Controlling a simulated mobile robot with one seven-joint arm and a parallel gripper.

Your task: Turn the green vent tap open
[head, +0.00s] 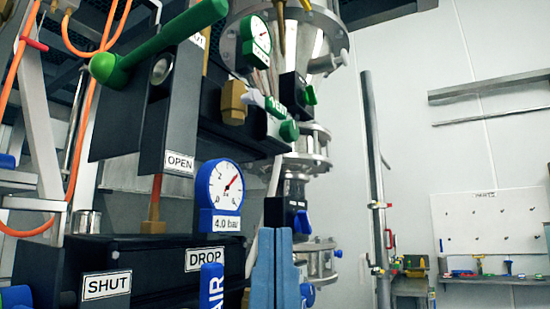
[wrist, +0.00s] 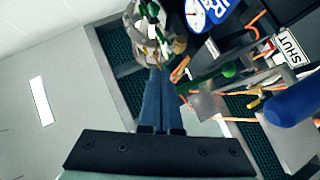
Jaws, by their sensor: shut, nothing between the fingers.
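The green vent tap (head: 276,108) is in the upper middle of the head view. It has a lettered green handle with a round green end, beside a brass fitting (head: 233,103) on a dark block. My gripper (head: 275,232) shows as two blue fingers, shut together and empty, below the tap in the picture with a visible gap. The fingers also show in the wrist view (wrist: 159,72), pointing toward the machine. Green parts appear beyond the tips there, but I cannot tell which is the tap.
A long green lever (head: 165,45) crosses the upper left near the OPEN label (head: 180,163). A blue gauge (head: 220,190) and a blue AIR handle (head: 211,287) stand left of my fingers. Steel piping (head: 305,150) rises behind. Orange hoses hang far left. The right side is more open.

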